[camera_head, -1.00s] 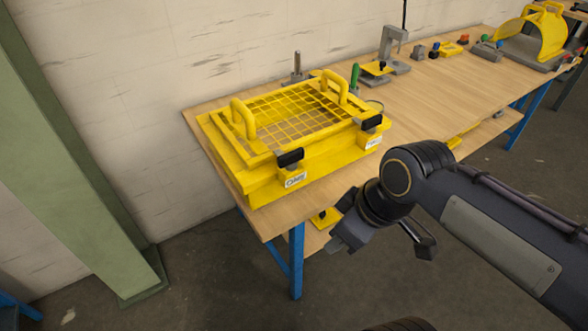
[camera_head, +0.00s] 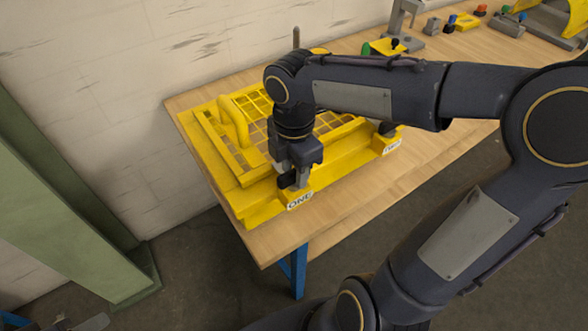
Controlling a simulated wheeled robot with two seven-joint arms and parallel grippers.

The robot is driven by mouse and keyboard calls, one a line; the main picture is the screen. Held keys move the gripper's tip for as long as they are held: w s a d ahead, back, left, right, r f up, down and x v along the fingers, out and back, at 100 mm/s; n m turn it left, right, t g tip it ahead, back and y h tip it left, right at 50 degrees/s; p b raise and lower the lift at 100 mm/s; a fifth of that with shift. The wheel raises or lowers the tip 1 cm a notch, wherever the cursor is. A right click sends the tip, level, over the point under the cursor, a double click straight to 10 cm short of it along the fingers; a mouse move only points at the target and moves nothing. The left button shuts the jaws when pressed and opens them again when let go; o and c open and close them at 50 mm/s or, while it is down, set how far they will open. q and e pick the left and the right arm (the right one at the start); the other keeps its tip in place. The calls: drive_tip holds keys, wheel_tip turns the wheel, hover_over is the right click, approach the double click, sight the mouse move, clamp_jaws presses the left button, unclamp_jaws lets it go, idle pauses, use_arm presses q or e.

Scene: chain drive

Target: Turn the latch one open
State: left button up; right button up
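The yellow guard (camera_head: 243,200) with a mesh lid lies at the left end of the workbench. Its front carries a label reading ONE (camera_head: 299,201). Just above that label is latch one, with a black handle (camera_head: 286,181) partly hidden by my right gripper (camera_head: 297,179). The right gripper points down at the latch, its fingers at or beside the handle; I cannot tell whether they grip it. The second latch (camera_head: 388,129), at the right front corner, is partly behind my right arm. A grey tip at the bottom left edge may be my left gripper (camera_head: 92,322); its state is unclear.
The wooden bench top (camera_head: 345,200) is bare in front of the guard. A grey press-like fixture (camera_head: 400,20) and small coloured parts stand further right. A green column (camera_head: 60,190) stands left of the bench. My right arm covers much of the right side.

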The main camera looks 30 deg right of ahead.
drive_tip(key=shift+f, duration=0.2)
clamp_jaws()
